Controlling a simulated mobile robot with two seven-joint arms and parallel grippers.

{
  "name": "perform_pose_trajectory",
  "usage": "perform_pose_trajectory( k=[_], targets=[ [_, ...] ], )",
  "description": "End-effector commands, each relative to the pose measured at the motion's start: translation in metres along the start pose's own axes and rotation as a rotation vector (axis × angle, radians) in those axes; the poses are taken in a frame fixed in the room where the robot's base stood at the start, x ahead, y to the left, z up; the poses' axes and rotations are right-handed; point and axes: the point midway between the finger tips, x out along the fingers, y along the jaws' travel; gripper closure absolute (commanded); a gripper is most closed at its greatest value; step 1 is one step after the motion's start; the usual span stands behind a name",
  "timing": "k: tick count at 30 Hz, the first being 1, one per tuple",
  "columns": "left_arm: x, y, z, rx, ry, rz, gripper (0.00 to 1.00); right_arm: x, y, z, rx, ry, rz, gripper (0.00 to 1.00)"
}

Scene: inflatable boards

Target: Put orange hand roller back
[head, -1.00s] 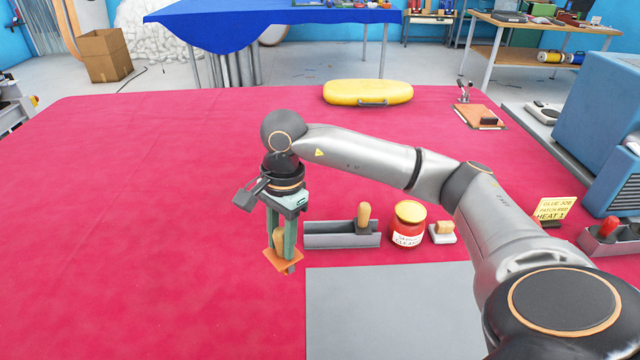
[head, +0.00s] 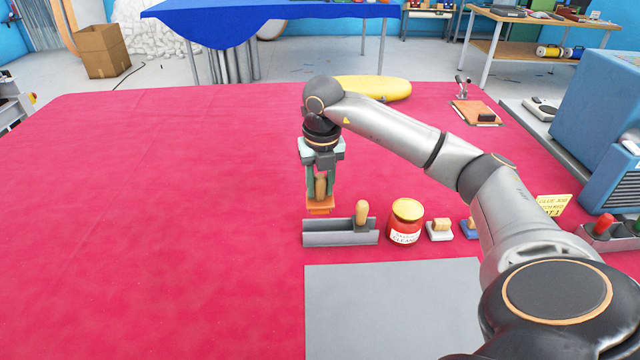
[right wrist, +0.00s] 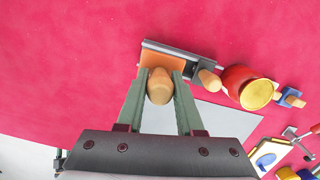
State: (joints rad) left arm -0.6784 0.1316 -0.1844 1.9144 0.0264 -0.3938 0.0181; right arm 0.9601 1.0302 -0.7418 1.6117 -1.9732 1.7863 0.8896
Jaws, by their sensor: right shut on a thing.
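My right gripper (head: 320,188) is shut on the wooden handle of the orange hand roller (head: 320,207). The roller hangs upright with its orange part down. In the head view it is just over the left half of a grey tray (head: 325,238). In the right wrist view the orange part (right wrist: 163,64) overlaps the tray's left end and hides some of it. A second tool with a wooden handle (head: 362,210) stands in the tray's right part. My left gripper is not in view.
A red cleaner can (head: 407,222) stands right of the tray, then a white block with a wooden knob (head: 440,230) and a blue one (head: 468,229). A grey mat (head: 390,310) lies in front. The red table (head: 150,230) is clear on the left.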

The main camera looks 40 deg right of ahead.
Motion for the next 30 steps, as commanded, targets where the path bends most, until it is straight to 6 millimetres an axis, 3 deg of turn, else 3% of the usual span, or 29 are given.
perform_pose_trajectory(
  k=[8,21,30],
  targets=[
    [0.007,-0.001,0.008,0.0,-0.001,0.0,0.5,0.011,-0.001,-0.001,0.018,-0.001,-0.001,1.0],
    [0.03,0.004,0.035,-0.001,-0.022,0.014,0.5,0.052,0.0,-0.006,0.015,0.0,-0.001,1.0],
    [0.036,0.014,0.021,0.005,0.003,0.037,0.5,0.067,0.0,-0.008,0.015,0.0,-0.001,1.0]
  ],
)
